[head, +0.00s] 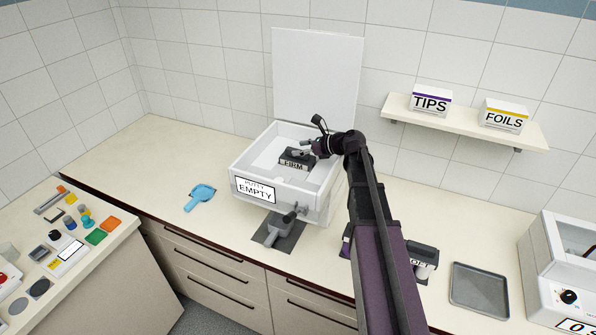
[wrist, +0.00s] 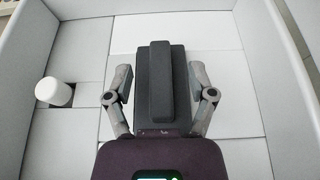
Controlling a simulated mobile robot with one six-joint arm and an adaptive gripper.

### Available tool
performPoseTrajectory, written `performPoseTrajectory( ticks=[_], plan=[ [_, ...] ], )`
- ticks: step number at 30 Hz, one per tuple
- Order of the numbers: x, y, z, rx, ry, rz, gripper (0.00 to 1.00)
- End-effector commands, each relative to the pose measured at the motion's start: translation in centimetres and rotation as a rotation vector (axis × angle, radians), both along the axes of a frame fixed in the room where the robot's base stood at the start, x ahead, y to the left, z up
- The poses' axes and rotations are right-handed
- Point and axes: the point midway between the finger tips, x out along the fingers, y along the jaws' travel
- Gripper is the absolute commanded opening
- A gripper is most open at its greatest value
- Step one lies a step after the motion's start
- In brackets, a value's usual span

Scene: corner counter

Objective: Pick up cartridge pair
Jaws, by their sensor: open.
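A dark grey block with a raised ridge and a label reading FIRM (head: 296,163) sits inside the white open-lidded box (head: 262,172). I take it for the cartridge pair, but cannot tell two separate pieces in it. In the wrist view the dark block (wrist: 178,62) lies straight ahead on the pale box floor. My gripper (head: 303,152) is inside the box, above the block. Its two fingers (wrist: 160,88) stand apart, one on each side of the block. I cannot tell whether they touch it. The gripper's body hides the block's near end.
A white cylinder (wrist: 53,92) stands at the left of the box floor. The box walls rise around my gripper, with the raised lid (head: 317,75) behind. A dark item with a partly hidden label (head: 422,258) and a grey tray (head: 479,288) lie right of my arm.

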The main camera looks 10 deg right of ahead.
Motion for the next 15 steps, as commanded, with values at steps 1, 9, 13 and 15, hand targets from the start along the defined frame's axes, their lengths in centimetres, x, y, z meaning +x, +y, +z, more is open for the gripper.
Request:
performPoseTrajectory(
  ticks=[1, 9, 13, 15],
  plan=[
    [0.4, 0.5, -0.6, 0.0, 0.0, 0.001, 0.71],
    [1.6, 2.1, -1.3, 0.0, 0.0, 0.0, 0.71],
    [1.7, 2.2, -1.2, 0.0, 0.0, -0.001, 0.71],
    [1.6, 2.2, -1.2, 0.0, 0.0, -0.001, 0.71]
  ],
)
